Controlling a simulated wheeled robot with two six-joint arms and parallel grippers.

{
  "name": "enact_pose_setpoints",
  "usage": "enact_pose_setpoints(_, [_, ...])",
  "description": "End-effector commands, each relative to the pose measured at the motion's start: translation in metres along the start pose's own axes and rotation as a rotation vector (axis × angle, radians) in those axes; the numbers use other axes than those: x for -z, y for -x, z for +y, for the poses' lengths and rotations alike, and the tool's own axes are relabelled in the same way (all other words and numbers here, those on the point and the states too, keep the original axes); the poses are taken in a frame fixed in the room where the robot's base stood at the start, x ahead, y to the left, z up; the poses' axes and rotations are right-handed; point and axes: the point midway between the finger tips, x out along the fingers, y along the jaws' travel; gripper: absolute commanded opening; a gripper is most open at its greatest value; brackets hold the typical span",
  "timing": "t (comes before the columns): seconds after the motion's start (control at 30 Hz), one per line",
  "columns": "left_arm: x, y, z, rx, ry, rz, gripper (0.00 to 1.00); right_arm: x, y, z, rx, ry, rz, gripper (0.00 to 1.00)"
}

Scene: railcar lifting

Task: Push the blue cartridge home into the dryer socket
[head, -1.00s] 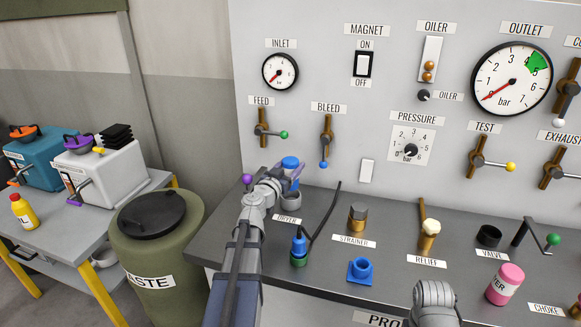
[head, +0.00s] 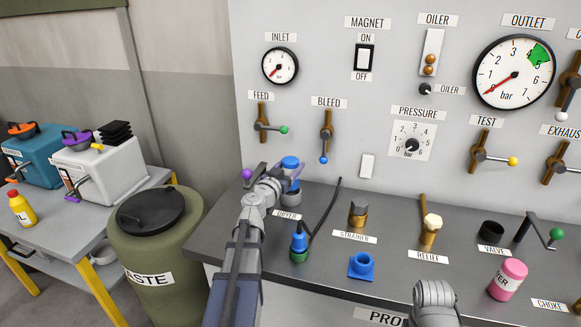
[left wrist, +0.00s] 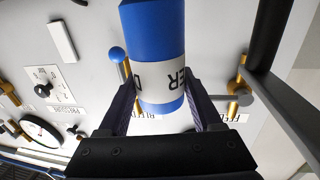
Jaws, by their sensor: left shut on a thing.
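The blue cartridge (head: 290,162) is upright at the DRYER place on the bench. In the left wrist view the cartridge (left wrist: 155,40) is blue with a white lettered band. My left gripper (head: 288,172) is shut on it, one finger on each side, as the left wrist view (left wrist: 163,105) also shows. The grey dryer socket (head: 292,198) is directly below it, partly hidden by my gripper and wrist. I cannot tell how far the cartridge's lower end sits in the socket. The right arm's end shows at the bottom of the head view, but its gripper is not visible.
The FEED lever (head: 263,124) and BLEED lever (head: 326,136) are on the panel close behind. A blue and green fitting (head: 299,245) with a black hose stands in front right of the socket. The strainer (head: 358,213) is farther right. A waste bin (head: 160,255) stands left.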

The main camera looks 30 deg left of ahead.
Motion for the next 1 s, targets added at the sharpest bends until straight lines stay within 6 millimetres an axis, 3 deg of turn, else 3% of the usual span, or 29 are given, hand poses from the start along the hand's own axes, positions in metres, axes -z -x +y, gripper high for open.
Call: enact_pose_setpoints(1.0, [-0.0059,0.0000,0.0000,0.000,0.001,0.000,0.00,0.0003,-0.0059,-0.0006,0.000,0.000,0.000,1.00])
